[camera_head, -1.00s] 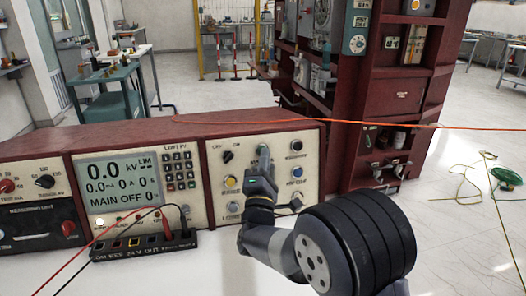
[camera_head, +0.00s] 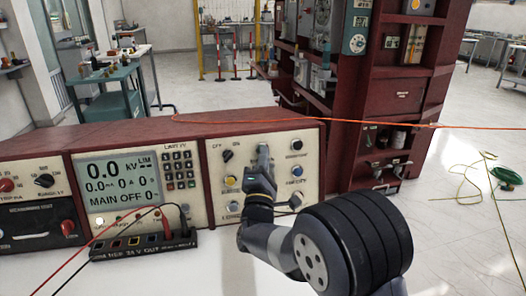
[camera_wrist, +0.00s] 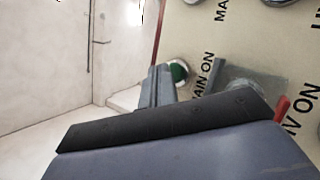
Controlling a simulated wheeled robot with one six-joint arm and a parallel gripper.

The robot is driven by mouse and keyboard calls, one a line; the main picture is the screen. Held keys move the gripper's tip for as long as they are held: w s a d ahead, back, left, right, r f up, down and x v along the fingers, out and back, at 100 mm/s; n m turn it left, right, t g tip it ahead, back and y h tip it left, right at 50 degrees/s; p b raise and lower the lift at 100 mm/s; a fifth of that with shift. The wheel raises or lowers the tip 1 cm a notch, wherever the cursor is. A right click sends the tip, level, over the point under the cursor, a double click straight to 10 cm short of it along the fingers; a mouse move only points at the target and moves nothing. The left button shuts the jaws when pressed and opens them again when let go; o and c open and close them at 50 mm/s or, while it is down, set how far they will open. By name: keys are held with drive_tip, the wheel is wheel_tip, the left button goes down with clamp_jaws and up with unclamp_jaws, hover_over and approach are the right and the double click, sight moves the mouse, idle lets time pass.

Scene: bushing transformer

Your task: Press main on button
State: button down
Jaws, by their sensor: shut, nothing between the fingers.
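The control panel (camera_head: 218,165) is cream with a red housing, and its display (camera_head: 118,183) reads "MAIN OFF 0". In the wrist view a green button (camera_wrist: 179,71) in a metal ring sits beside the "MAIN ON" label (camera_wrist: 207,77). My gripper (camera_wrist: 159,73) is shut and empty, with its fingertips right beside the green button, partly covering its ring. I cannot tell whether they touch.
Black, yellow (camera_head: 231,181) and blue (camera_head: 296,170) controls surround my gripper on the panel. A black terminal strip (camera_head: 140,246) with red and black leads lies in front of the display. An orange cable (camera_head: 400,125) crosses behind the panel, near a red cabinet (camera_head: 400,95).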

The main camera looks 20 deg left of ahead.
drive_tip(key=shift+w+a+f, duration=0.1)
drive_tip(key=shift+w+a, duration=0.15)
drive_tip(key=shift+w, duration=0.15)
idle(0.8)
drive_tip(key=shift+s+d, duration=0.1)
drive_tip(key=shift+s, duration=0.05)
drive_tip(key=shift+s+d+r, duration=0.2)
drive_tip(key=shift+s+d, duration=0.15)
drive_tip(key=shift+s, duration=0.25)
drive_tip(key=shift+s+d+r+b, duration=0.2)
drive_tip(key=shift+s+d, duration=0.25)
drive_tip(key=shift+s, duration=0.25)
drive_tip(key=shift+s+d+r+b, duration=0.1)
drive_tip(key=shift+s+d+r, duration=0.1)
drive_tip(key=shift+s+d, duration=0.35)
drive_tip(key=shift+s+d+r+b, duration=0.1)
drive_tip(key=shift+s+d+r, duration=0.15)
drive_tip(key=shift+s, duration=0.55)
drive_tip(key=shift+f, duration=0.1)
